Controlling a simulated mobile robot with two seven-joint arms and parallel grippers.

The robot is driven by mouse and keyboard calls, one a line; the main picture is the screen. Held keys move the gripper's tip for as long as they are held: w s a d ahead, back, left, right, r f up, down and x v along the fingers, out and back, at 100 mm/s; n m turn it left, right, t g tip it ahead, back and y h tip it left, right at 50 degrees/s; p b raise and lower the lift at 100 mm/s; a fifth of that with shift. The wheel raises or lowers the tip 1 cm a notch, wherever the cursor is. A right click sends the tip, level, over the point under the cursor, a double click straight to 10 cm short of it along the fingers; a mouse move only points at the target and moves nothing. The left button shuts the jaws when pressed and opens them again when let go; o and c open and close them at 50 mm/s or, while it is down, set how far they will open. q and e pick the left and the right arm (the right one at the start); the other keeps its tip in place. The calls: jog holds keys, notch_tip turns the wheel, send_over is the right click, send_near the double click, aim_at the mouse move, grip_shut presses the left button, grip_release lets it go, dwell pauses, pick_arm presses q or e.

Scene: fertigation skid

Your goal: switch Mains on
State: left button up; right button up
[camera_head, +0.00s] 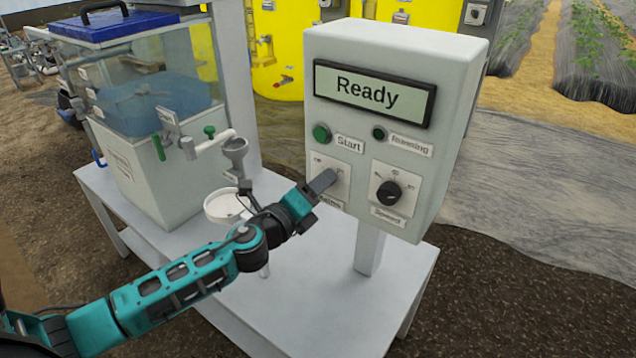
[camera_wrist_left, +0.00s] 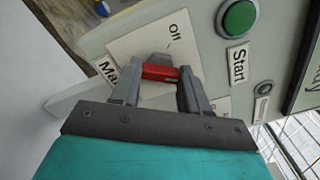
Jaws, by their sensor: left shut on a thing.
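The grey control box (camera_head: 452,120) stands on a post on the white table, with a display (camera_head: 372,94) reading "Ready". The Mains switch plate (camera_head: 319,163) is at its lower left, mostly hidden behind my left gripper (camera_head: 322,184). In the left wrist view the plate (camera_wrist_left: 128,45) shows an "Off" mark and part of the Mains label (camera_wrist_left: 107,71). My left gripper (camera_wrist_left: 160,77) is shut on the red switch handle (camera_wrist_left: 159,72), one finger on each side. Which position the handle points to is hard to tell. My right gripper is not in view.
Close by on the box are the green Start button (camera_head: 321,133), the Running lamp (camera_head: 380,133) and the black Speed knob (camera_head: 389,192). A clear tank (camera_head: 130,100) with blue liquid, pipework and a white dish (camera_head: 222,207) stand to the left. The table front (camera_head: 330,310) is clear.

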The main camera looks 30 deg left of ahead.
pick_arm(q)
jog(key=shift+m, duration=1.1)
jog(key=o, duration=1.1)
jog(key=shift+c, duration=0.2)
jog(key=s+a+b, duration=0.1)
jog(key=s+b, duration=0.1)
jog(key=s, duration=1.1)
jog(key=shift+a, duration=0.4)
jog(key=shift+w, duration=0.1)
